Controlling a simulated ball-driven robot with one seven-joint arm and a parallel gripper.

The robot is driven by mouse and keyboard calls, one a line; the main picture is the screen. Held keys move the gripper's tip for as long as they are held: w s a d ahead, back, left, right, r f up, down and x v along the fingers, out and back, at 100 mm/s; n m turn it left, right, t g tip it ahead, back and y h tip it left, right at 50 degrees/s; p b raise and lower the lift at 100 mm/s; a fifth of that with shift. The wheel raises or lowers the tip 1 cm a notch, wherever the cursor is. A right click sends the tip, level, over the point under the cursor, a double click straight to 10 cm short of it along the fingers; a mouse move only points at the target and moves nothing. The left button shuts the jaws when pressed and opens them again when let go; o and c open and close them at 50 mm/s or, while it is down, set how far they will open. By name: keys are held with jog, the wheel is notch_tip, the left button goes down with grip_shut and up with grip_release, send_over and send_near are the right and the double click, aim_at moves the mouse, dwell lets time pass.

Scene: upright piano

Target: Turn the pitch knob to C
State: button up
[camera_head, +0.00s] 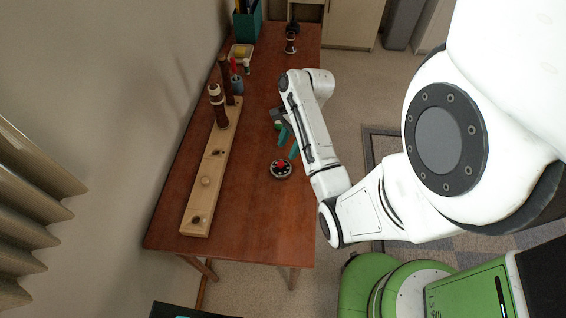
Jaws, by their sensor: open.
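A small round black device with pale marks around its rim and a red knob (281,167) in its middle sits on the brown table, near the table's right edge. It looks like the pitch knob; its letters and pointer are too small to read. My gripper (287,146), with teal fingers, is just beyond the knob in the camera_head view. Its fingers are spread, with nothing seen between them, and appear apart from the knob. My white arm reaches in from the right and hides part of the gripper.
A long pale wooden board (196,202) with dark pegs and upright cylinders lies along the table's left side. A teal holder (247,24), a small tray (241,51), a blue-grey cup (237,84) and a dark turned piece (290,42) stand farther back. The table (262,215) is clear in front of the knob.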

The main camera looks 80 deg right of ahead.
aim_at(281, 163)
jog(key=x, duration=0.5)
jog(key=shift+a+f+p, duration=0.1)
jog(key=shift+f+p, duration=0.2)
jog(key=shift+p, duration=0.1)
grip_shut()
